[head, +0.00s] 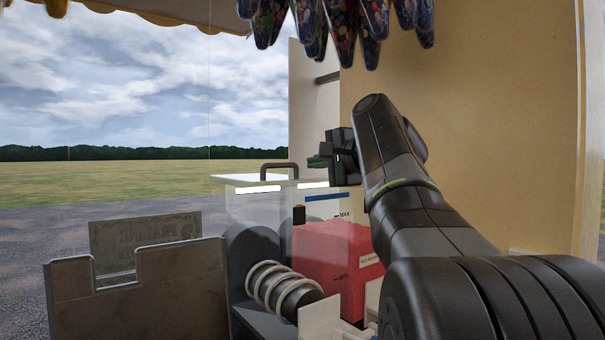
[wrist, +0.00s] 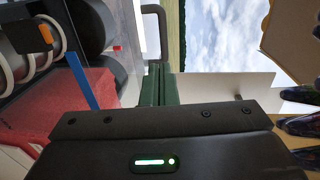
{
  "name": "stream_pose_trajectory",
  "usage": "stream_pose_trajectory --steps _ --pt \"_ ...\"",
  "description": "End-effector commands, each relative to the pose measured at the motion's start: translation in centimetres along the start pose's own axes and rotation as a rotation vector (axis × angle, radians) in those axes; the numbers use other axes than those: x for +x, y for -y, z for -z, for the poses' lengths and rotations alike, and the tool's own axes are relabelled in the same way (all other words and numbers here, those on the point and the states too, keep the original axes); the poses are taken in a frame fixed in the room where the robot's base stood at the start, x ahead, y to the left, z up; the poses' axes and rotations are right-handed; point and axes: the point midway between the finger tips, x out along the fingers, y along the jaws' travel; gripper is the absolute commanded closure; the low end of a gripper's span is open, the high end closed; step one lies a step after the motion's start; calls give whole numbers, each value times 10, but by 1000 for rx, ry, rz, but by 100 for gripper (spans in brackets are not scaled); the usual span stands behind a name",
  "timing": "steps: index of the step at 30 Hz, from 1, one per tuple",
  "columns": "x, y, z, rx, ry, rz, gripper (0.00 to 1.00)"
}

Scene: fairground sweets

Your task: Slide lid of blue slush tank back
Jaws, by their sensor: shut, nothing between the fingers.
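The slush tank (head: 256,204) is a clear box with a blue band (head: 328,196) near its top. Red slush (head: 335,262) shows inside; I see no blue slush. Its pale flat lid (head: 240,180) lies on top, with a dark bar handle (head: 280,166). My gripper (head: 314,162) is shut and empty, its green fingers just right of the handle at about its height. In the wrist view, the fingers (wrist: 158,88) lie together near the end of the handle (wrist: 162,14). I cannot tell whether they touch it. My arm hides the tank's right side.
A grey metal holder (head: 140,300) with a sign card (head: 145,240) stands at the left. Bags of sweets (head: 340,30) hang overhead. A tan wall (head: 480,130) is behind my arm. Air left of the handle is open.

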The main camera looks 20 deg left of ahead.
Motion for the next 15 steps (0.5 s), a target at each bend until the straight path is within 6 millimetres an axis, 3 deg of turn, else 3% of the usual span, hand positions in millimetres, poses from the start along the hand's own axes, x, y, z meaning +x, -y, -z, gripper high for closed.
stream_pose_trajectory --steps 6,15 --pt "-23 -1 0 1 -1 0 100" --pt "-26 0 0 0 1 0 100"
